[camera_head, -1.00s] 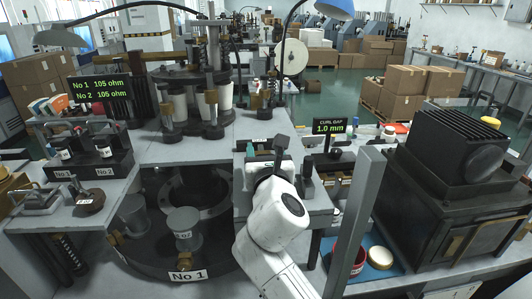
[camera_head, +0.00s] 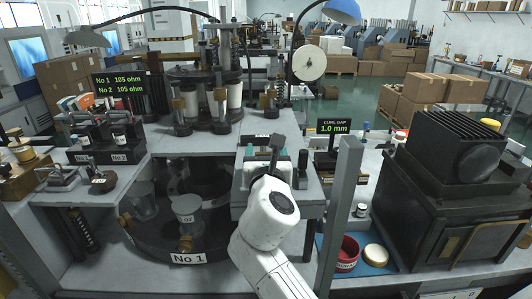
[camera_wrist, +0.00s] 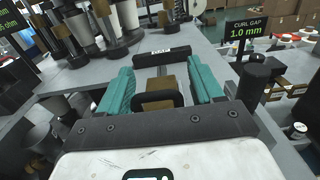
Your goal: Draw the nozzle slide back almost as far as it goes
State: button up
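A brass-coloured block (camera_wrist: 158,92) on a narrow grey guide lies between my fingers in the wrist view; it appears to be the nozzle slide, though no label shows. A black crossbar (camera_wrist: 163,53) stands at the guide's far end. My gripper (camera_wrist: 163,80) has two teal fingers spread wide, one on each side of the block. A narrow gap seems to show on both sides, and contact is not clear. In the head view my gripper (camera_head: 277,156) is over the grey bench fixture, and my white wrist hides most of the slide.
The curl gap display (camera_head: 334,126) reads 1.0 mm, right of the fixture. A grey post (camera_head: 341,210) and a large black finned machine (camera_head: 450,190) stand further right. The No 1 turntable (camera_head: 200,258) lies to the left. A red tub (camera_head: 347,252) sits low in front.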

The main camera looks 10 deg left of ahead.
jog(key=shift+s+d, duration=0.1)
jog(key=shift+s, duration=0.55)
jog(key=b+v, duration=0.1)
jog(key=v, duration=0.8)
jog(key=shift+s+d, duration=0.15)
jog(key=shift+s, duration=0.1)
